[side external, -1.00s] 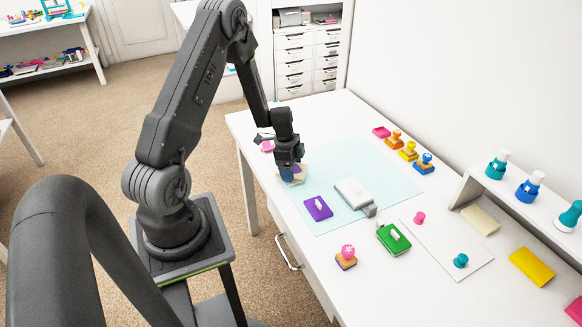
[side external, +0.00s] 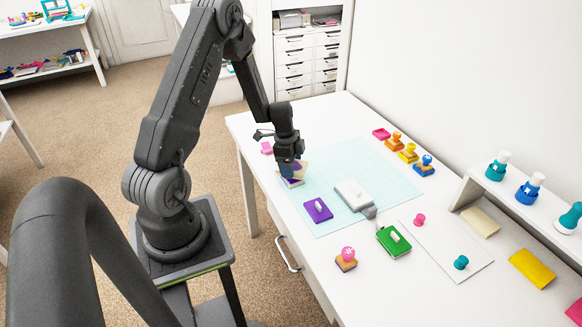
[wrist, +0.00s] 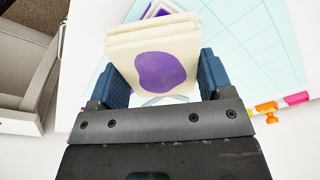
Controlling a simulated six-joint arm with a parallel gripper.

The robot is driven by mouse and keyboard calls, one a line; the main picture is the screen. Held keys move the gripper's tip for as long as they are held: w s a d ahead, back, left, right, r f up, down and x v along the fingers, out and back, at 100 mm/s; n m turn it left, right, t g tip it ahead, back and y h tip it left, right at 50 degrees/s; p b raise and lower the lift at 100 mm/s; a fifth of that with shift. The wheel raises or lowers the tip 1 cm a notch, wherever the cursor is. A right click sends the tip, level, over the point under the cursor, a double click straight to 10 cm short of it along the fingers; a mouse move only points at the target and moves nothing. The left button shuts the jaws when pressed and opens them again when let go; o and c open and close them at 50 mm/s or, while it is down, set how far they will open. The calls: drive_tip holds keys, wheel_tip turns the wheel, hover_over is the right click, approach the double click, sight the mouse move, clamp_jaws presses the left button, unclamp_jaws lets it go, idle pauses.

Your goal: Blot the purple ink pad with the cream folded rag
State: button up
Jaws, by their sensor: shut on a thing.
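My gripper (wrist: 155,85) is shut on the cream folded rag (wrist: 184,30), held between its blue fingers. A round purple stain shows on the rag's face in the wrist view. In the side view my gripper (side external: 288,173) is low over the far-left part of the cutting mat, with the rag's cream edge (side external: 301,168) beside the fingers. A purple and pale patch (side external: 292,183) shows just below; whether it touches the rag is unclear. A purple block with a white mark (side external: 318,210) lies nearer on the mat; part of a purple thing (wrist: 151,11) shows beyond the rag.
A grey-white block (side external: 352,193) lies on the pale blue mat (side external: 345,155). A green pad (side external: 394,241), a pink-topped stamp (side external: 346,258) and a white sheet (side external: 430,232) lie nearer. Several colored stamps stand at the back right. A shelf (side external: 520,200) runs along the wall.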

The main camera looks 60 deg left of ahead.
drive_tip(key=shift+r, duration=2)
drive_tip(key=w+d+r+n, duration=0.1)
drive_tip(key=d+n, duration=0.1)
drive_tip(key=d, duration=0.4)
drive_tip(key=w+d+r+n, duration=0.1)
drive_tip(key=d+n, duration=0.2)
drive_tip(key=d, duration=0.4)
drive_tip(key=w+d+r+n+y, duration=0.1)
drive_tip(key=d+n, duration=0.2)
drive_tip(key=d, duration=0.4)
drive_tip(key=shift+d+r, duration=0.2)
drive_tip(key=shift+r, duration=0.1)
drive_tip(key=shift+w, duration=0.1)
